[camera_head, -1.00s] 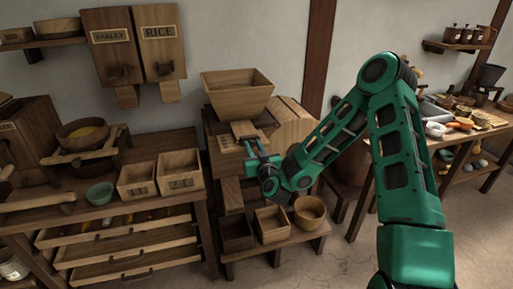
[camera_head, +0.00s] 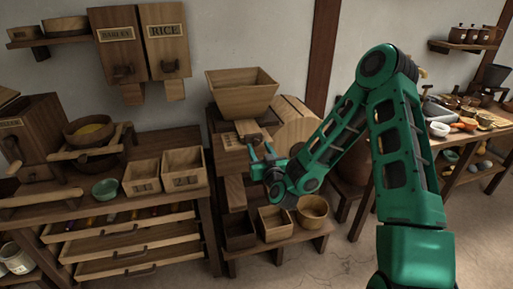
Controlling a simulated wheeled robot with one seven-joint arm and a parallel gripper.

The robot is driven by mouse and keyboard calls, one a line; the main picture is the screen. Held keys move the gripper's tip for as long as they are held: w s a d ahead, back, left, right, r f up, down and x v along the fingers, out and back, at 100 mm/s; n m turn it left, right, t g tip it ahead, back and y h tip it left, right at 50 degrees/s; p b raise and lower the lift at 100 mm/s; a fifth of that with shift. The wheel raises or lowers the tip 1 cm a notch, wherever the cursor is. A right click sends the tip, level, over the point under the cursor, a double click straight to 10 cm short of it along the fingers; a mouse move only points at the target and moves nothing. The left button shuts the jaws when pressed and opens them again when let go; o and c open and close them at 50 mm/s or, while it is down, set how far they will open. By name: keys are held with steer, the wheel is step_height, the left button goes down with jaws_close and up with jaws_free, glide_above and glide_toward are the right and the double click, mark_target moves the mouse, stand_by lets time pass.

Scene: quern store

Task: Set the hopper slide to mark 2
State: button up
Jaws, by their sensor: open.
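The wooden hopper (camera_head: 243,95) is a tapered open box on a stand at the centre back. Just below its front is a flat pale slide board (camera_head: 247,127) with small dark markings too small to read, so I cannot tell which mark it is at. My gripper (camera_head: 262,152) is at the front of the slide, its green fingers open. They look close to the slide's front end, but I cannot tell whether they touch it. The fingers and wrist hide part of the stand front.
Below stand small wooden boxes (camera_head: 275,222) and a round tub (camera_head: 312,211). At the left, a bench holds two open bins (camera_head: 183,171), a green bowl (camera_head: 105,188) and a bowl mill (camera_head: 90,133). BARLEY and RICE bins (camera_head: 163,45) hang on the wall. A cluttered table (camera_head: 465,135) is at the right.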

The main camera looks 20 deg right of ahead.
steer(key=s, duration=0.8)
steer(key=shift+a, duration=0.1)
steer(key=s+d+r+g+h, duration=0.1)
steer(key=s+d+g+h, duration=0.1)
steer(key=s+d+g, duration=1.15)
steer(key=s+d+r+m+g, duration=0.1)
steer(key=s+r+m, duration=0.1)
steer(key=s, duration=0.6)
steer(key=s+d+r+m+g+y, duration=0.1)
steer(key=s+r+m+g, duration=0.1)
steer(key=s, duration=0.7)
steer(key=s+d+r+m+g+y, duration=0.1)
steer(key=s+r, duration=0.3)
steer(key=s, duration=0.5)
steer(key=shift+d+m+g, duration=0.35)
steer(key=shift+d+m, duration=0.2)
steer(key=shift+m, duration=0.15)
